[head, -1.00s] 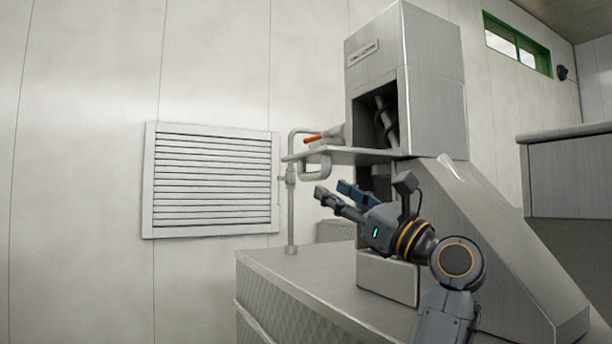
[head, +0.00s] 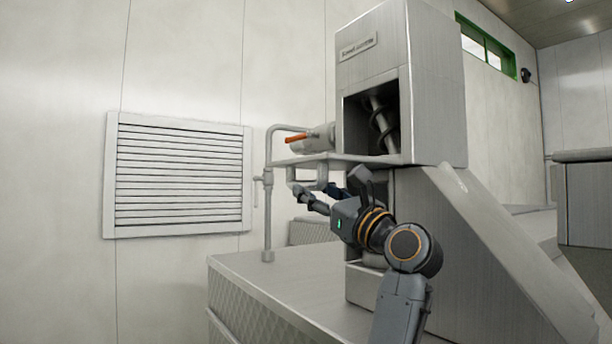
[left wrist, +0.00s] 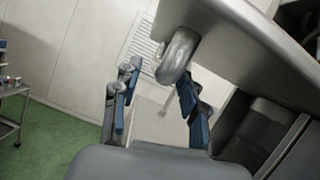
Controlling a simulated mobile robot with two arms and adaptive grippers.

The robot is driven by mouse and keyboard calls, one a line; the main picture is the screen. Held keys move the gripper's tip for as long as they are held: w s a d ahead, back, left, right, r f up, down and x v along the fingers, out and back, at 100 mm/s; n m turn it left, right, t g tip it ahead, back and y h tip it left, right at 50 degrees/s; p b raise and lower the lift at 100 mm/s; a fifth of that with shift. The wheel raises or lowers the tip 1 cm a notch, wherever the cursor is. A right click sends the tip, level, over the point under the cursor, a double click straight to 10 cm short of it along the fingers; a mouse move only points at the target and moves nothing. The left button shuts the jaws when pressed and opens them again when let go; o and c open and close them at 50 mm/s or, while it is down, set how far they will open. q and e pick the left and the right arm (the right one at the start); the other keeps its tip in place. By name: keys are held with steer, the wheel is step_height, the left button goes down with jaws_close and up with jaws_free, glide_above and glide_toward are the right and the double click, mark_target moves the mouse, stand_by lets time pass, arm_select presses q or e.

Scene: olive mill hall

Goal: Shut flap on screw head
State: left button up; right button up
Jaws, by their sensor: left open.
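The screw head (head: 405,45) is a tall grey metal housing with its front opening uncovered, and a dark screw (head: 382,122) shows inside. The flap (head: 350,158) lies folded out level below the opening, so it is open. A bent-bar handle (head: 293,178) hangs under its outer edge; in the left wrist view the handle (left wrist: 179,56) is a thick rounded loop. My left gripper (head: 318,196) is below the flap, close to the handle. In the left wrist view my gripper (left wrist: 156,98) is open, and the handle is near the right finger's tip; contact cannot be told.
An orange-handled lever (head: 297,139) on a grey cylinder sits just above the flap. A thin post (head: 267,215) stands left of the flap on the metal bench (head: 270,285). A sloping chute (head: 470,240) is at right. A louvred vent (head: 180,175) is on the wall.

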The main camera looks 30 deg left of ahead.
arm_select(q)
steer(key=shift+w+a+r+p, duration=0.3)
steer(key=shift+a+r, duration=0.35)
steer(key=shift+a, duration=0.15)
steer(key=shift+w+a, duration=0.1)
steer(key=shift+a, duration=0.35)
steer(key=shift+d, duration=0.1)
jaws_close()
